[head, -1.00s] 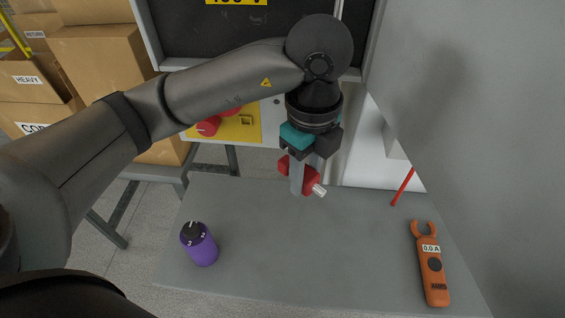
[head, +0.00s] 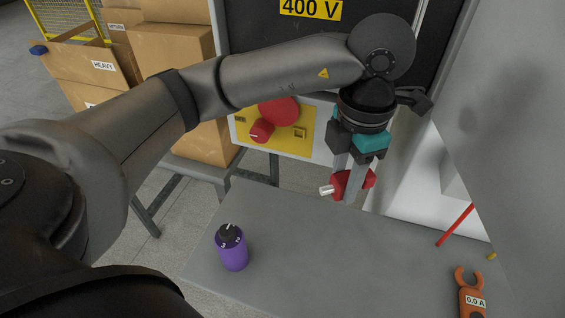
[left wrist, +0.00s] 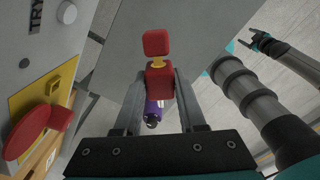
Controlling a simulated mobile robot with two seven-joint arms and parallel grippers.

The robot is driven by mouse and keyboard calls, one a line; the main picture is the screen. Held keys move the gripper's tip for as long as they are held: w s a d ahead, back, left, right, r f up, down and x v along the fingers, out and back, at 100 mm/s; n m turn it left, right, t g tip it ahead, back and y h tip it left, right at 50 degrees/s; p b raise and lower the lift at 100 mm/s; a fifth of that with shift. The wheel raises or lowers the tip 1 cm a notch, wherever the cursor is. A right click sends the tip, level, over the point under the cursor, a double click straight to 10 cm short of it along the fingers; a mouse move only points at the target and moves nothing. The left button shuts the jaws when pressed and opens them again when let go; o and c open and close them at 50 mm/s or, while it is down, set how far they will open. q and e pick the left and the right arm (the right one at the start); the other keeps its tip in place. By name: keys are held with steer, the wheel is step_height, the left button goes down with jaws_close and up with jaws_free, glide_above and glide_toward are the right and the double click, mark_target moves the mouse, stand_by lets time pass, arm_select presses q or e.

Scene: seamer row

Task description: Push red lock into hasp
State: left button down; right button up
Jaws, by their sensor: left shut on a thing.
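My left gripper (head: 347,190) is shut on the red lock (head: 368,180), above the grey table and right of the yellow panel. A pale piece sticks out at the lock's left side. In the left wrist view the lock (left wrist: 160,82) sits between the two fingers, with a yellow part and a second red block beyond it. The hasp (head: 300,133) is a small square yellow piece on the yellow plate, beside a red rotary handle (head: 278,111); it also shows in the left wrist view (left wrist: 53,87). The lock is apart from it. A small dark gripper (left wrist: 262,40), seemingly my right, shows far off.
An orange clamp meter (head: 472,298) lies at the right. Cardboard boxes (head: 180,80) are at the left. A pale wall closes the right side.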

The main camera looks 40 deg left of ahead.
arm_select(q)
steer(key=m, duration=0.3)
steer(key=shift+w+a+r+m, duration=0.1)
steer(key=shift+w+a+m, duration=0.1)
steer(key=shift+a+m, duration=0.15)
steer(key=m, duration=0.4)
steer(key=shift+w+a+r, duration=0.1)
steer(key=shift+a, duration=0.05)
steer(key=m, duration=0.3)
steer(key=shift+w+a+r+m+b, duration=0.1)
steer(key=shift+a+m+b, duration=0.1)
steer(key=shift+m+b, duration=0.2)
steer(key=m, duration=0.5)
steer(key=a+r+m, duration=0.1)
steer(key=m, duration=0.5)
steer(key=w+a+m+b, duration=0.1)
steer(key=m, duration=0.5)
steer(key=shift+r, duration=0.15)
